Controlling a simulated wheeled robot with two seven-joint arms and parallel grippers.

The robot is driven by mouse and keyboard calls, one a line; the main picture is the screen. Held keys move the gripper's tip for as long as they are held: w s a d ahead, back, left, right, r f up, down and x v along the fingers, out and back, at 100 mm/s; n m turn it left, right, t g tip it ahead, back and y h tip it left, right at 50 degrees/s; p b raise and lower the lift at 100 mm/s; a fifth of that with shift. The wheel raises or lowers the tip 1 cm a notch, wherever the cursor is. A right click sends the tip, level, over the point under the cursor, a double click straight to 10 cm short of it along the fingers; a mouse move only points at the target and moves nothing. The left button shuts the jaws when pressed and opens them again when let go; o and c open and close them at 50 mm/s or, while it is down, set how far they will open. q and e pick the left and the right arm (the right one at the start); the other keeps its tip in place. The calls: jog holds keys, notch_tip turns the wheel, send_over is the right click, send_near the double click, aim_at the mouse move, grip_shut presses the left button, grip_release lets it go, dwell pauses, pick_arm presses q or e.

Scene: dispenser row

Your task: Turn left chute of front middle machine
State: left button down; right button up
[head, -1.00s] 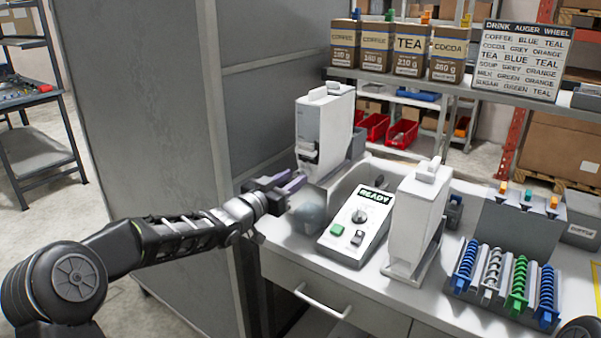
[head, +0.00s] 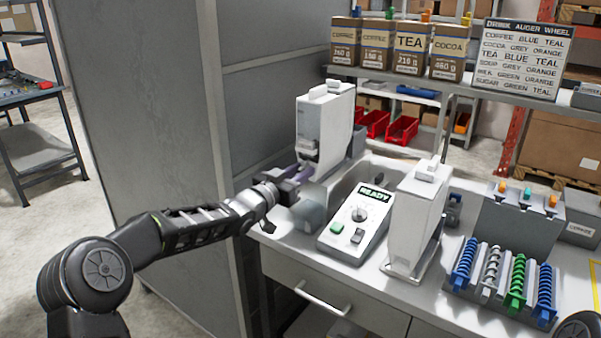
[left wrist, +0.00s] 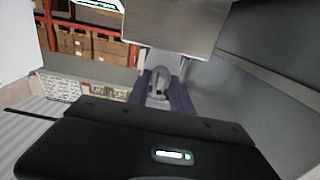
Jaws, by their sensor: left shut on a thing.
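A white dispenser (head: 325,125) stands at the back left of the counter, its low front facing my left arm. My left gripper (head: 306,170), with purple fingers, is at the lower front of this dispenser. In the left wrist view the fingers (left wrist: 162,98) are shut on a small grey rounded part, the chute (left wrist: 159,82), under the dispenser's grey body (left wrist: 175,28). The chute is mostly hidden by the gripper in the head view. A second white dispenser (head: 416,215) stands to the right. My right gripper is not in view.
A control box (head: 356,225) reading READY sits between the dispensers. A translucent grey container (head: 308,212) is just below my left gripper. A rack of coloured augers (head: 505,285) is at the right. A grey partition (head: 155,120) stands close on the left.

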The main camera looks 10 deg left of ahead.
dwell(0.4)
pick_arm(q)
jog(key=shift+f+m+b, duration=0.15)
jog(key=shift+m+b, duration=0.75)
jog(key=shift+b, duration=0.15)
jog(key=m+b, duration=0.2)
jog(key=m, duration=0.1)
jog(key=shift+d+b, duration=0.1)
jog(key=shift+b, duration=0.3)
jog(key=m+b, duration=0.4)
jog(key=m, duration=0.2)
jog(key=shift+s+d, duration=0.1)
jog(key=m+b, duration=0.3)
jog(key=m, duration=0.4)
jog(key=shift+f+b, duration=0.2)
jog(key=shift+b, duration=0.1)
jog(key=m+b, duration=0.1)
jog(key=m, duration=0.2)
jog(key=shift+b, duration=0.4)
jog(key=shift+m+b, duration=0.55)
jog(key=shift+m, duration=1.05)
